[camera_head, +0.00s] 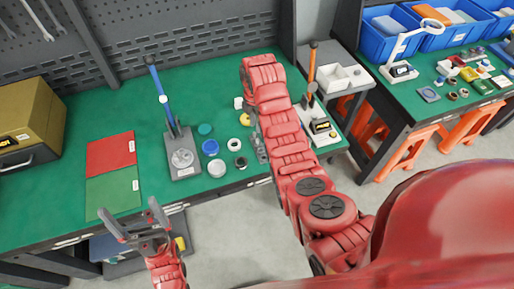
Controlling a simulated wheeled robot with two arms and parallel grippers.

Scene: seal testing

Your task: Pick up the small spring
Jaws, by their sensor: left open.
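I cannot make out the small spring for certain; the small parts on the green table are too small to tell apart. They include a dark ring (241,162), a white ring (234,145), a blue disc (210,147), a teal disc (205,129) and a white round part (217,168). My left gripper (130,209) is open and empty, at the table's front edge below the green mat. My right arm reaches over the table, right of the small parts. My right gripper (258,148) is mostly hidden behind that arm, and its fingers cannot be made out.
A lever press with a blue handle (158,88) stands left of the parts. A red mat (111,153) and green mat (113,192) lie further left, beside a yellow box (30,122). A second press with an orange-topped lever (311,72) stands right of my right arm.

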